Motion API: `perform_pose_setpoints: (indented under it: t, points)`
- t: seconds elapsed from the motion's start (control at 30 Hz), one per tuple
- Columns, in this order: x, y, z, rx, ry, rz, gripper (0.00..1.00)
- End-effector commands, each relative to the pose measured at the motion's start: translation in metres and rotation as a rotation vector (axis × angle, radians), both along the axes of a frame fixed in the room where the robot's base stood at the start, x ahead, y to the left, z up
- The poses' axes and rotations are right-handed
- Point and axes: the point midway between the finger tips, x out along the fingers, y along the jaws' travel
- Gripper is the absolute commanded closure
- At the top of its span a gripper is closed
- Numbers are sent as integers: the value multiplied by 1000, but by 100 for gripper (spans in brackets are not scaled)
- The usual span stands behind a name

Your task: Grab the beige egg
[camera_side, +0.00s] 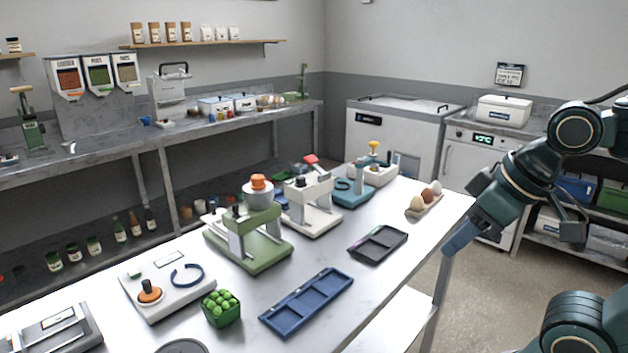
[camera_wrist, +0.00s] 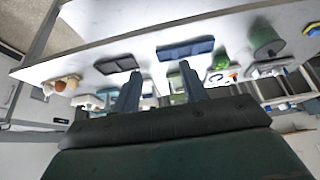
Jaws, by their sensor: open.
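Three eggs stand in a row in a small tan holder (camera_side: 428,209) at the far right end of the white table. The nearest egg is beige (camera_side: 416,203), the middle one is brown (camera_side: 427,195), and the far one is pale (camera_side: 436,187). In the wrist view the eggs are small and blurred at the left, with a brown one (camera_wrist: 59,87) visible; I cannot tell the beige one clearly there. My gripper (camera_wrist: 159,75) is open, its two fingers apart with nothing held. In the side view it hangs right of the table edge, apart from the eggs.
A black tray (camera_side: 379,244) and a blue divided tray (camera_side: 307,302) lie on the table near its front edge. A green basket (camera_side: 222,309), a green press (camera_side: 247,246) and a white press (camera_side: 313,207) stand further left. Bare tabletop surrounds the egg holder's near side.

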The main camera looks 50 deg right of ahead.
Motion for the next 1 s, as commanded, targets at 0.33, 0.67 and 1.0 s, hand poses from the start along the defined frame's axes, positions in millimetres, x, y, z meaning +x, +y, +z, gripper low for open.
perform_pose_setpoints:
  t: [0.33,0.67,1.0]
  points:
    - [0,0,0,0,0,-1,53]
    - [0,0,0,0,0,-1,36]
    - [19,-6,15,19,23,-61,36]
